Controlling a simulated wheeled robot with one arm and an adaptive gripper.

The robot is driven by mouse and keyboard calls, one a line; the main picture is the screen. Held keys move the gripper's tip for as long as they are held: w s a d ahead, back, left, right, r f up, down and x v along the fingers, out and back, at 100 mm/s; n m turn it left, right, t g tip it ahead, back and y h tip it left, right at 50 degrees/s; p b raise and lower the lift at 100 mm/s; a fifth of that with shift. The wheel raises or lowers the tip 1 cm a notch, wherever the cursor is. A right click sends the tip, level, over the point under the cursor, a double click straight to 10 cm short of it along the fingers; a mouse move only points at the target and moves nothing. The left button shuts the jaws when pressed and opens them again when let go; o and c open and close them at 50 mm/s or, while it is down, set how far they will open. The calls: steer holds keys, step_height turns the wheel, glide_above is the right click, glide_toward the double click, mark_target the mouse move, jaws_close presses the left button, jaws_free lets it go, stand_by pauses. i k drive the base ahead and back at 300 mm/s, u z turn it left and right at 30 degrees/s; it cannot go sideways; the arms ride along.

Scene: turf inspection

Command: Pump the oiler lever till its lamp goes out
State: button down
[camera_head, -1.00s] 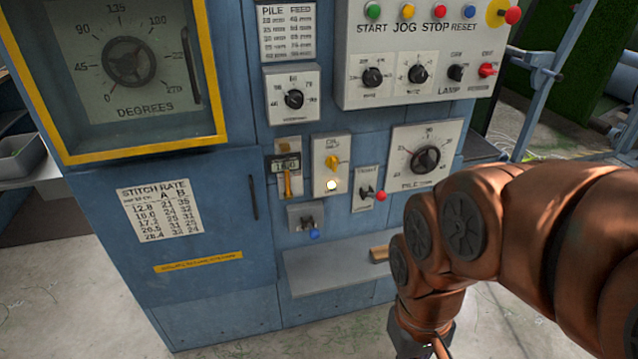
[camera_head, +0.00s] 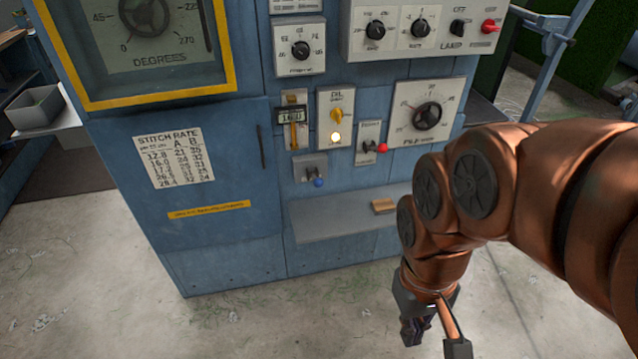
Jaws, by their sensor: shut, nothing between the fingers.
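The oiler plate (camera_head: 323,105) is a small pale panel on the blue machine front, with a label that seems to begin with "OIL". A yellow lever or knob (camera_head: 338,115) sits on it. Below that, the round lamp (camera_head: 335,138) is lit, a pale yellow-white. My gripper (camera_head: 413,333) hangs at the lower right, pointing down, shut and empty. It is in front of the machine, below and right of the oiler plate, touching none of the controls. The oiler plate is unobstructed.
A grey shelf (camera_head: 330,222) juts out below, bearing a small wooden block (camera_head: 383,206). The floor before the machine is clear.

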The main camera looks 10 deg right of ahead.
mark_target(318, 182)
steer(key=k, duration=1.1)
steer(key=u, duration=0.3)
steer(key=i, duration=0.35)
steer(key=u, duration=1.1)
steer(key=i, duration=1.55)
steer(key=z, duration=0.8)
steer(key=i, duration=0.55)
steer(key=z, duration=0.45)
